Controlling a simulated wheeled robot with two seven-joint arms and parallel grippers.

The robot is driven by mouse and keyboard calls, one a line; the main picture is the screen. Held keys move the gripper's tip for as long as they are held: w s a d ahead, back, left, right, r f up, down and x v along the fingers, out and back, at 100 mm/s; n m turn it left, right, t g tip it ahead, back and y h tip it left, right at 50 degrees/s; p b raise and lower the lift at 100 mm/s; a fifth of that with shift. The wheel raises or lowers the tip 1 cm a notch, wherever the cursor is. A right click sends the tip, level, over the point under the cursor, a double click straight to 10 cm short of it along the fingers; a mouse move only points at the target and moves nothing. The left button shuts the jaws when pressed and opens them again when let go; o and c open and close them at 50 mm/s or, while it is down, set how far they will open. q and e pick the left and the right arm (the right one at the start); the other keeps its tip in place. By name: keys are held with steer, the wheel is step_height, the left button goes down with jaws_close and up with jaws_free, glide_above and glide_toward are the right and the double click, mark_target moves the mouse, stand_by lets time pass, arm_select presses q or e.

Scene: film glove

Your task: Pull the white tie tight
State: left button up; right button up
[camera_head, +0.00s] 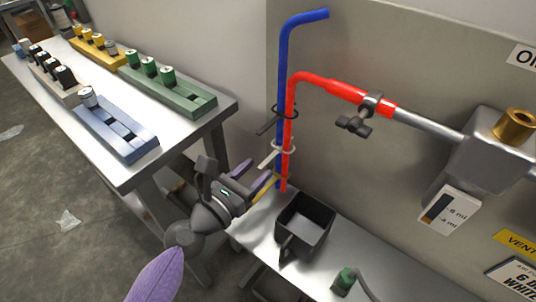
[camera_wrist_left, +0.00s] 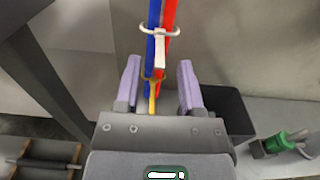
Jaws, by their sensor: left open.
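The white tie (camera_head: 284,146) loops around the blue hose (camera_head: 282,70) and the red hose (camera_head: 289,115). Its loop stands out wider than the two hoses, and its tail (camera_head: 268,159) points down-left. In the left wrist view the white tie (camera_wrist_left: 160,32) is ahead of the fingertips, its tail hanging between them in the picture. My left gripper (camera_head: 256,177) is open and empty, just below and left of the tail; its two purple fingers are spread in the left wrist view (camera_wrist_left: 158,68). My right gripper is not in view.
A black tie (camera_head: 267,126) sits above the white one, a yellow tie (camera_head: 262,188) below it, close to my fingers. A black bin (camera_head: 305,225) stands under the hoses. The wall panel (camera_head: 420,60) is close behind. A table (camera_head: 215,110) with colored racks is at left.

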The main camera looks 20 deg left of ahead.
mark_target(259, 168)
arm_select(q)
steer(key=x, duration=0.4)
steer(key=shift+f, duration=0.1)
jaws_close()
stand_by(1.3)
